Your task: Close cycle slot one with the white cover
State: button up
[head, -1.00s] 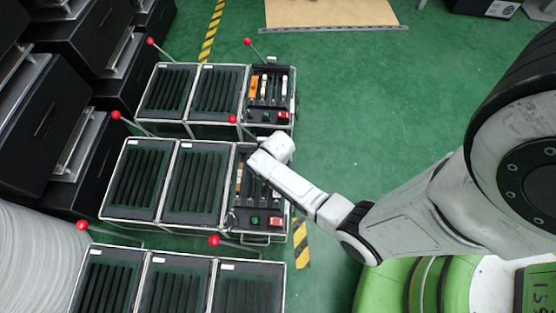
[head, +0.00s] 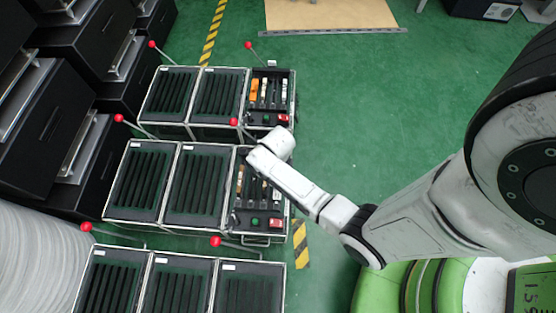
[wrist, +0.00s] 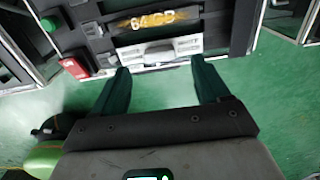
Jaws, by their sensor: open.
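In the wrist view my gripper (wrist: 159,65) is open, with its two dark green fingers apart and nothing held between them. Just beyond the fingertips is a pale, white-grey piece (wrist: 160,50), possibly the white cover. Narrow white and orange-brown pieces show in that panel. My fingertips are hidden in the head view; which slot is number one cannot be read.
The panel has a red button (wrist: 75,67) and a green button (wrist: 48,24). Red-knobbed levers (head: 234,122) stick up around the fixtures. Another fixture (head: 195,93) stands behind and one in front (head: 170,285). Black cabinets line the left. Green floor (head: 370,110) is clear at right.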

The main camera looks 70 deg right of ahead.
notch_tip(320, 180, up, 6)
jog(key=p, duration=0.2)
jog(key=shift+r, duration=0.2)
dwell(0.5)
jog(key=s+a+r+n, duration=0.3)
jog(key=r+n, duration=0.3)
jog(key=n, duration=0.4)
jog(key=s+a+r+n+t, duration=0.1)
jog(key=s+a+r+n, duration=0.15)
jog(key=r+n, duration=0.6)
jog(key=s+a+r+n, duration=0.2)
jog(key=a+r+n, duration=0.15)
jog(key=n, duration=0.95)
notch_tip(320, 180, up, 22)
jog(key=p, duration=2.2)
jog(key=shift+a, duration=0.3)
jog(key=shift+s+f, duration=0.1)
jog(key=shift+s, duration=0.05)
